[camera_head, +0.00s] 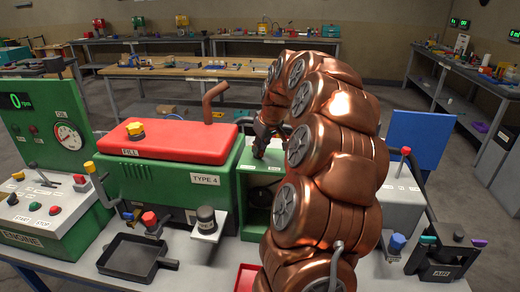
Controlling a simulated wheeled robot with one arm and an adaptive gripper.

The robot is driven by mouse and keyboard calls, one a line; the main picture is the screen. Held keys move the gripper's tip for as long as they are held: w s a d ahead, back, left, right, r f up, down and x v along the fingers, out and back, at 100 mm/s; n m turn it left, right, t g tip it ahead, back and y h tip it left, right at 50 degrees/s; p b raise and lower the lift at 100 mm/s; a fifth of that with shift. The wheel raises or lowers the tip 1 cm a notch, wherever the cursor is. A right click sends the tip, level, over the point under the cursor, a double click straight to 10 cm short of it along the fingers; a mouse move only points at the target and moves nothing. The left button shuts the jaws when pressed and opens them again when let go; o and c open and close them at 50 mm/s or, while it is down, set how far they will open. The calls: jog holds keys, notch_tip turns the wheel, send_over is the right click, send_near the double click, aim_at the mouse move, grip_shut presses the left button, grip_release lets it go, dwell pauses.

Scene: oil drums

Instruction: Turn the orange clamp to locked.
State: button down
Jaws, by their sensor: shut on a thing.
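I cannot make out an orange clamp in this view; my copper-coloured arm covers much of the middle and right of the engine bench. My dark gripper (261,143) is small and partly covered by my arm. It points down at the top of the green housing (245,196), beside the white labels there. It is shut on a small part that I cannot identify. The green engine block (155,182), labelled TYPE 4, stands to the left with a red cover (170,142) and a yellow cap (135,130).
A green control panel (45,125) with a gauge and levers stands at the left. A black pan (130,257) and a red tray (246,278) lie in front. A blue panel (420,138) and a black AIR unit (443,258) stand at the right. Workbenches line the back.

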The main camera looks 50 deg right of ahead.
jog(key=m+b, duration=0.1)
jog(key=m+h+b, duration=0.1)
jog(key=b, duration=0.1)
jog(key=shift+a+f+m+b, duration=0.15)
jog(key=shift+f+m+b, duration=0.15)
jog(key=shift+m, duration=0.1)
jog(key=m+h+b, duration=0.1)
jog(key=m+b, duration=0.2)
jog(key=shift+w+a+m+g, duration=0.1)
jog(key=shift+m+g, duration=0.2)
jog(key=shift+g, duration=0.1)
jog(key=m+b, duration=0.1)
jog(key=m+g+h+b, duration=0.1)
jog(key=m+b, duration=0.1)
jog(key=shift+w+a+r+m, duration=0.1)
jog(key=shift+w+a+m, duration=0.05)
jog(key=shift+m, duration=0.15)
jog(key=shift+w+r+m+g+h+b, duration=0.15)
jog(key=shift+m+g+b, duration=0.25)
jog(key=shift+m, duration=0.45)
jog(key=shift+m+g+h+b, duration=0.15)
jog(key=shift+m+g+b, duration=0.25)
jog(key=shift+m, duration=0.45)
jog(key=c, duration=1.2)
grip_release()
jog(key=shift+a+r, duration=0.1)
jog(key=shift+r, duration=0.05)
